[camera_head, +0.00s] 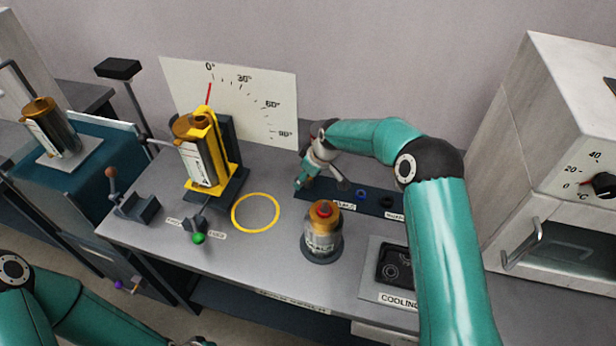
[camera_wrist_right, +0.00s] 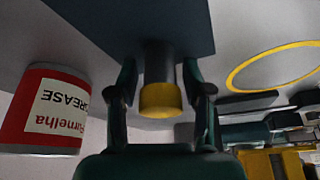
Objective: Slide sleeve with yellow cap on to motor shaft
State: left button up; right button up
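The sleeve with the yellow cap (camera_wrist_right: 161,98) is dark grey and shows in the right wrist view, with its other end at the dark rack (camera_wrist_right: 140,22). My right gripper (camera_wrist_right: 161,85) is open around it, one finger on each side, with a narrow gap at both sides. In the head view my right gripper (camera_head: 318,183) is low over the rack (camera_head: 372,207), and I cannot make out the sleeve there. My left gripper is only a sliver at the bottom edge.
A blue ring (camera_head: 361,194) and a black ring (camera_head: 386,202) sit on the rack. A yellow circle (camera_head: 256,212) marks the bench. A yellow tilting bracket (camera_head: 214,150) holds a copper cylinder before an angle board (camera_head: 240,105). A red grease can (camera_wrist_right: 44,108) stands near my right gripper.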

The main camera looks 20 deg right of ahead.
grip_shut()
jog(key=shift+r, duration=0.1)
